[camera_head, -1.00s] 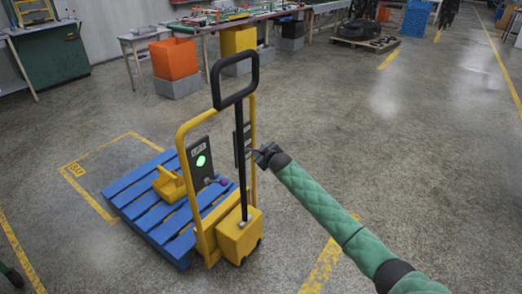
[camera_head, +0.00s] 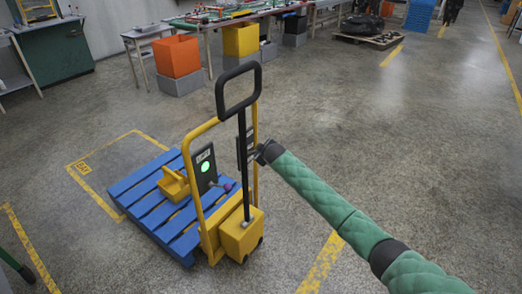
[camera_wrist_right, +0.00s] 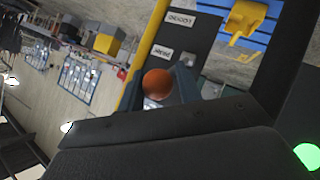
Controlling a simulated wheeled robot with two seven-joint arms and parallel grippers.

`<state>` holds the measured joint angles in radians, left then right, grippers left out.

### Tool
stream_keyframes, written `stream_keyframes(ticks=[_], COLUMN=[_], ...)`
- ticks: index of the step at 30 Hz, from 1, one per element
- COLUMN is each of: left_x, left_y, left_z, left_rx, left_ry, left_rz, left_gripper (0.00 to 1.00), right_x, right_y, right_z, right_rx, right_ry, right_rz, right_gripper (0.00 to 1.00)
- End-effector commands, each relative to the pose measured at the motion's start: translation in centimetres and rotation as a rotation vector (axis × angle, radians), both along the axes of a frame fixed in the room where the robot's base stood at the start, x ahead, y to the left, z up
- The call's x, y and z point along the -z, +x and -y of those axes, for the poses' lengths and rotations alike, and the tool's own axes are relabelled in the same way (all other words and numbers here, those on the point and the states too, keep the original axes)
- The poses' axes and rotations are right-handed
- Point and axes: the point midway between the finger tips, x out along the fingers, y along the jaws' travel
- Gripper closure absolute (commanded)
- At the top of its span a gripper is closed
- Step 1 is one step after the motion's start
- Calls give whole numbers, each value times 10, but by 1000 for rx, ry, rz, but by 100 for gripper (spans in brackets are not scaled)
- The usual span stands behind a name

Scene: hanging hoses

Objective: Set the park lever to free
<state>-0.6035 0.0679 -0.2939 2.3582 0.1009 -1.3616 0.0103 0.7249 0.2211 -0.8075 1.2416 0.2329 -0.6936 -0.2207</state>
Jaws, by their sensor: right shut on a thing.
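The yellow pallet truck (camera_head: 238,236) stands upright at the middle, with a black loop handle (camera_head: 238,90). My right gripper (camera_head: 257,153) reaches in from the right to the dark plate on the truck's right side. In the right wrist view an orange ball knob (camera_wrist_right: 157,84) sits at my right gripper's grey fingers (camera_wrist_right: 186,84), which are shut on it. A dark panel (camera_wrist_right: 183,35) with two pale labels is behind the knob; the text is too small and turned to read surely. The lever's shaft is hidden. My left gripper is not in view.
A grey panel with a green light (camera_head: 205,167) and a purple-tipped lever (camera_head: 226,187) are on the truck's left. A blue pallet (camera_head: 140,192) lies behind it with a yellow part (camera_head: 173,184) above. Open floor surrounds the truck; benches and bins stand at the back.

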Motion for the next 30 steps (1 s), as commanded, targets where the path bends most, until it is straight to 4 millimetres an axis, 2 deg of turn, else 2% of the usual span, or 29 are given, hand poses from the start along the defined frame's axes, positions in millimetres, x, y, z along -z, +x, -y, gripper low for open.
stream_keyframes(ticks=[1, 14, 15, 18, 30], left_x=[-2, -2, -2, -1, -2], left_y=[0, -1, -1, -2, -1], left_z=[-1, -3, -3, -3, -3], left_rx=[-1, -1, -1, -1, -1], left_ry=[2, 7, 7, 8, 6], left_rz=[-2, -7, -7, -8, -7], left_gripper=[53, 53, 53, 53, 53], right_x=[-10, -10, -10, -9, -4], right_y=[7, 7, 7, 6, 3], right_z=[8, 8, 8, 7, 3], right_rx=[9, 9, 9, 8, 3], right_ry=[-5, -9, -9, -9, -7], right_rz=[10, 9, 9, 7, 1], right_gripper=[100, 100, 64, 48, 48])
